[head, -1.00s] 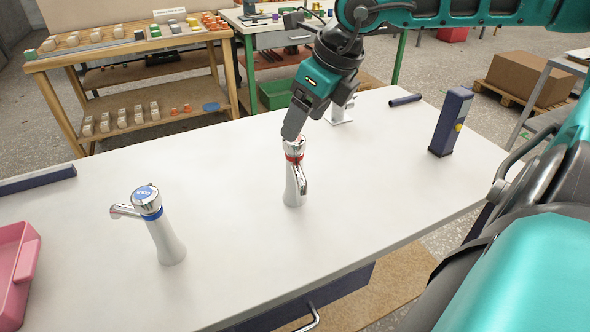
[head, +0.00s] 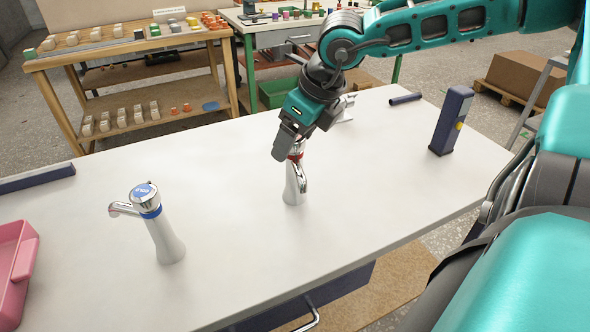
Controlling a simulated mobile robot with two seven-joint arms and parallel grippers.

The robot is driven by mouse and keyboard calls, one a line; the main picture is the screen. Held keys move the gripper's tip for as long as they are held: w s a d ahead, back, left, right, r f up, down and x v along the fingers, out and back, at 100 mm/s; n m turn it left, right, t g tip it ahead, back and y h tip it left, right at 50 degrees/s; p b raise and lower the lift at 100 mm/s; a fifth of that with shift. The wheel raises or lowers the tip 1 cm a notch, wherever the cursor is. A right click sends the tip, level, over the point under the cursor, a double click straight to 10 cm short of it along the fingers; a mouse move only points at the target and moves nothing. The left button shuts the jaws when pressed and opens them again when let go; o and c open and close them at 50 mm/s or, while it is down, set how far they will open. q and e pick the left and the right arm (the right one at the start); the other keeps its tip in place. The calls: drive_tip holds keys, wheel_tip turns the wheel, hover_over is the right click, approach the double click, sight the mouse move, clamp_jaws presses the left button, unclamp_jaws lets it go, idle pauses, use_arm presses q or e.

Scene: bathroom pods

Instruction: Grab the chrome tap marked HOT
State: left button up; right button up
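A chrome tap with a red band (head: 295,188) stands upright in the middle of the white table; its top is hidden behind my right gripper, so no HOT lettering can be read. My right gripper (head: 285,150) comes down from the upper right, its finger in front of the tap's head at the red band. Whether it touches the tap, and how far its fingers are apart, I cannot tell. A second chrome tap with a blue band and a blue cap marked COLD (head: 160,228) stands to the left. My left gripper is not in view.
The white table (head: 225,200) is clear between the taps. A dark blue upright device (head: 450,122) stands at the right, a dark bar (head: 405,99) at the back, a pink tray (head: 18,262) at the left. A chrome fixture (head: 346,108) is partly hidden behind my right gripper.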

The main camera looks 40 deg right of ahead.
clamp_jaws()
idle(0.6)
idle(0.3)
